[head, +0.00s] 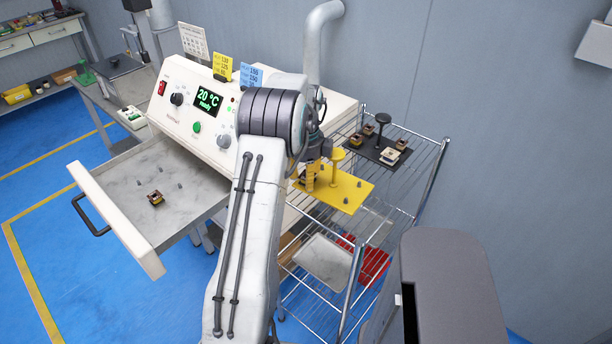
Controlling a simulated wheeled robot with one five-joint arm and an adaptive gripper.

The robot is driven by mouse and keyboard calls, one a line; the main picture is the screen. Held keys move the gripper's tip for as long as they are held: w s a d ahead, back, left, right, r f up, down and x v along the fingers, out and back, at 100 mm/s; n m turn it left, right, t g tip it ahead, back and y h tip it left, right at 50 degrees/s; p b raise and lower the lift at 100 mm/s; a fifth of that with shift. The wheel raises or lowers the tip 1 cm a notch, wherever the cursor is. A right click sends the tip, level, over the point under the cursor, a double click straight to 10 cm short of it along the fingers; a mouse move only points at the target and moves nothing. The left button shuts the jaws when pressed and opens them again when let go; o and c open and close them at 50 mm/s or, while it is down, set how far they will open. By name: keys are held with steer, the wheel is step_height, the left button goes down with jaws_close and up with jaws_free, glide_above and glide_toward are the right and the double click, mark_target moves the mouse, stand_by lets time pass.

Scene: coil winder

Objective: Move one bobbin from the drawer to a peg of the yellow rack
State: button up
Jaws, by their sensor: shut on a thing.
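The drawer (185,160) of the cream machine stands open at the left. One dark brown and copper bobbin (155,198) sits in it among several short grey pegs. The yellow rack (345,192) is a flat plate with an upright round-topped post, on the wire shelf right of my arm. My gripper (312,163) is over the left back part of the yellow rack, mostly hidden behind my arm. It is shut on a bobbin, which I can barely make out. A small dark patch shows at the rack's left edge. Whether the bobbin touches a peg I cannot tell.
A black rack (380,157) with several bobbins and a dark round-topped post stands behind the yellow rack. Below are a metal tray (323,262) and a red bin (374,264).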

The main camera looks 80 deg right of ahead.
steer(key=o, duration=1.1)
step_height(320, 180, up, 12)
steer(key=shift+a, duration=0.15)
stand_by(0.6)
